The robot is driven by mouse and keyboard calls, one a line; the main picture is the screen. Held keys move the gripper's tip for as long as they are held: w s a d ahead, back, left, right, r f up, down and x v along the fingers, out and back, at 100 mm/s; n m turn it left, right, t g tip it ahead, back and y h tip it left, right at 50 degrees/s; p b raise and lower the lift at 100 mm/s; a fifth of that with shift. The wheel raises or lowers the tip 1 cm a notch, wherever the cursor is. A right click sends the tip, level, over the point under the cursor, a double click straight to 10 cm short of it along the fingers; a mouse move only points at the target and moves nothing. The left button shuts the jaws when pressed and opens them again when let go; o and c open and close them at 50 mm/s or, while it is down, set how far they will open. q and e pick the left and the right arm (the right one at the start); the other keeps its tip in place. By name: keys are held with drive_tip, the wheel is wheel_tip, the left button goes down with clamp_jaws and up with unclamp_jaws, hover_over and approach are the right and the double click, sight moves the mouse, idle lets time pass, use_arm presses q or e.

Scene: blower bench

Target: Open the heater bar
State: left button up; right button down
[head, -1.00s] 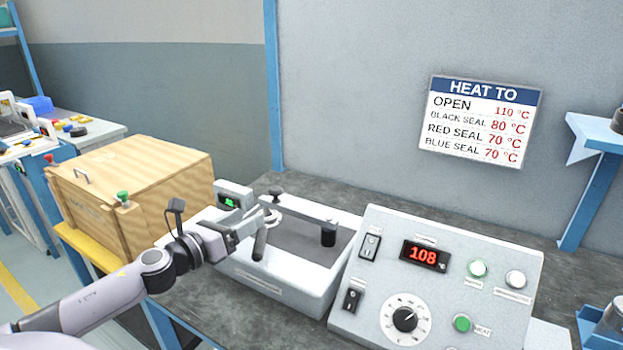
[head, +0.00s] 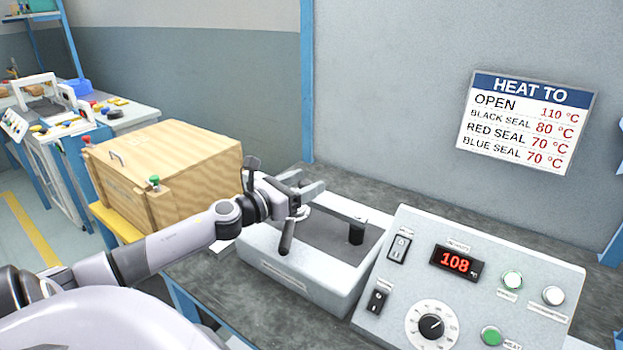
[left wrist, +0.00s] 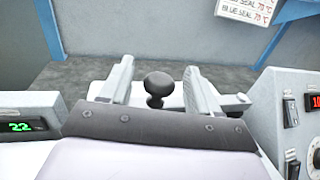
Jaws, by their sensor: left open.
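The fingers are apart, with a gap on each side of the knob. My right gripper is not in view.
Right of the unit is a control panel (head: 470,285) with switches, a dial and a red display (head: 455,262) reading 108. A green display (left wrist: 20,127) reads 22. A wooden crate (head: 175,165) stands left. A HEAT TO sign (head: 528,122) lists OPEN 110 °C.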

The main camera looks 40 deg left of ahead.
use_arm(q)
drive_tip(key=shift+w+d, duration=0.15)
drive_tip(key=shift+w, duration=1.05)
clamp_jaws()
